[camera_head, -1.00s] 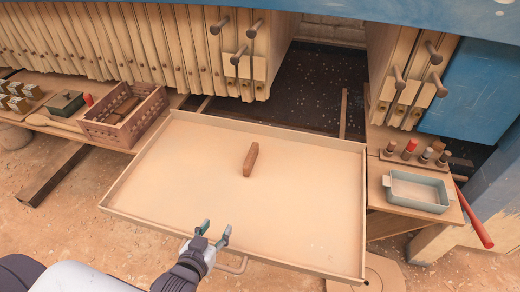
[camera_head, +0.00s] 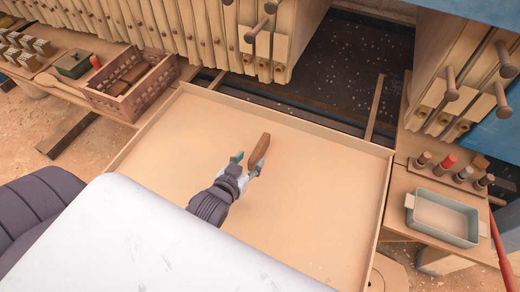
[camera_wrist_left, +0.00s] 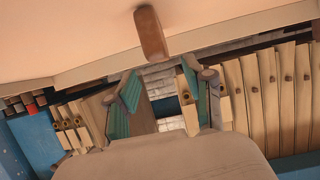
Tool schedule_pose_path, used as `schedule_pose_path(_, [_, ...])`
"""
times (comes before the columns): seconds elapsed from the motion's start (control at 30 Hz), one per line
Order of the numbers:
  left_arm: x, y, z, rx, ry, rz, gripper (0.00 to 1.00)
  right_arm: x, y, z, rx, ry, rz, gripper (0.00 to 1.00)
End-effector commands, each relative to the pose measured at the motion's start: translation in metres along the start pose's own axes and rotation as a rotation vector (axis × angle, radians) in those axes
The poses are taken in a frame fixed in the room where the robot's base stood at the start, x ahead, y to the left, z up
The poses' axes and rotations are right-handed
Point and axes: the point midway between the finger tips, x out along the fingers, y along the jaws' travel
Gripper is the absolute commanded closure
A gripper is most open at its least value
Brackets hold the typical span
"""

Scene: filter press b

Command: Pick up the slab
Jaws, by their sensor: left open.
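The slab (camera_head: 260,149) is a small brown block lying on the shallow beige tray (camera_head: 320,212). My left gripper (camera_head: 246,164) is over the tray, open, at the near end of the slab. In the head view one finger overlaps the slab's near end; I cannot tell whether they touch. In the left wrist view the slab (camera_wrist_left: 151,33) shows at the top, beyond the two green-padded fingers (camera_wrist_left: 158,98), with nothing between them. My right gripper is not in view.
A brown crate (camera_head: 110,98) holding similar brown blocks stands left of the tray. A grey-blue dish (camera_head: 443,221) and several small capped pieces stand on the right shelf. Upright plates with knobs rise behind the tray. The tray around the slab is bare.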

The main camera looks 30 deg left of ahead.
Motion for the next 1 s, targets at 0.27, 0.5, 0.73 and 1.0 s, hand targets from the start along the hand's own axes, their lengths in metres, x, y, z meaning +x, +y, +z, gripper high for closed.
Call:
schedule_pose_path(0.27, [0.028,0.000,0.000,0.000,0.000,0.000,0.48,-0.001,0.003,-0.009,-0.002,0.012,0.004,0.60])
schedule_pose_path(0.5, [0.061,-0.001,0.002,0.000,0.001,0.000,0.48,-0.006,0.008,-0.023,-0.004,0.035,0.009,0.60])
schedule_pose_path(0.73, [0.079,-0.001,0.004,0.000,0.000,0.002,0.48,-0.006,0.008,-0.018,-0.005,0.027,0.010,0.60])
schedule_pose_path(1.0, [0.078,-0.001,0.004,0.000,0.000,0.002,0.63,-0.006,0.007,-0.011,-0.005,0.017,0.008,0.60])
